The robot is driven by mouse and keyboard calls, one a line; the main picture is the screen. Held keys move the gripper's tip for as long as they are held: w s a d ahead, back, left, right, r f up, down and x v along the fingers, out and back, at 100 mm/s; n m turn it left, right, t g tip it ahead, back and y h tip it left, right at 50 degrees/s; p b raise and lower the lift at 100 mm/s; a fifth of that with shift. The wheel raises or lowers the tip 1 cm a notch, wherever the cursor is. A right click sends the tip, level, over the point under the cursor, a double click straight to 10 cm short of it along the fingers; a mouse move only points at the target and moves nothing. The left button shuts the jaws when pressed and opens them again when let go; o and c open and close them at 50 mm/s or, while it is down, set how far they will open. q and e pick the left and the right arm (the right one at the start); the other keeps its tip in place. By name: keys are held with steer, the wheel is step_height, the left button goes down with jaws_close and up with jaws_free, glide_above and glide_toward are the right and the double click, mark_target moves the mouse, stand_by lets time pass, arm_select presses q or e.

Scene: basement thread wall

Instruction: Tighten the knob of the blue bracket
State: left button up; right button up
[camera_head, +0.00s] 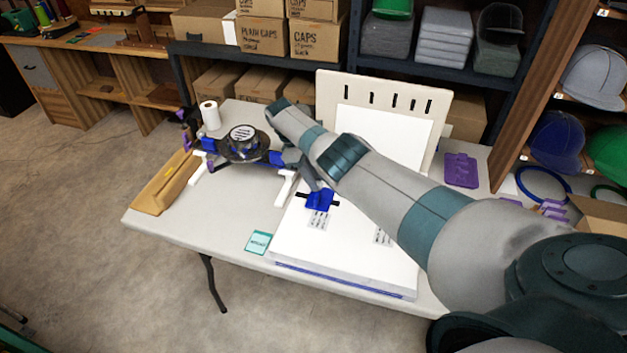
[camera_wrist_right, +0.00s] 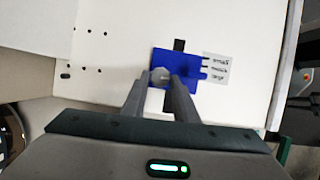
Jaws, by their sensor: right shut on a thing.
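The blue bracket (camera_head: 320,200) sits on the white board (camera_head: 290,245) on the table. In the right wrist view the blue bracket (camera_wrist_right: 187,92) lies flat on the white surface, with a black tab at its top edge and a small printed label beside it. A grey knob (camera_wrist_right: 160,75) stands on the bracket, between my right fingertips. My right gripper (camera_wrist_right: 158,82) is shut on the knob. In the head view my right gripper (camera_head: 313,182) reaches down to the bracket, partly hidden by my arm. My left gripper does not show.
A round dark fixture (camera_head: 243,145) with blue clamps and white feet stands left of the board. A teal card (camera_head: 258,243) lies at the table's front edge. A slotted upright panel (camera_head: 385,97) stands behind. A purple plate (camera_head: 461,170) lies at the right. A cardboard piece (camera_head: 165,182) lies at the left.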

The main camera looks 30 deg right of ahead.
steer(key=o, duration=1.1)
steer(key=shift+c, duration=0.2)
steer(key=shift+r, duration=0.2)
steer(key=p+v, duration=0.2)
steer(key=shift+r+p, duration=0.2)
steer(key=shift+p, duration=0.15)
steer(key=shift+p+v, duration=2.4)
steer(key=shift+v, duration=0.3)
steer(key=shift+w+a+f, duration=0.1)
steer(key=shift+w, duration=0.05)
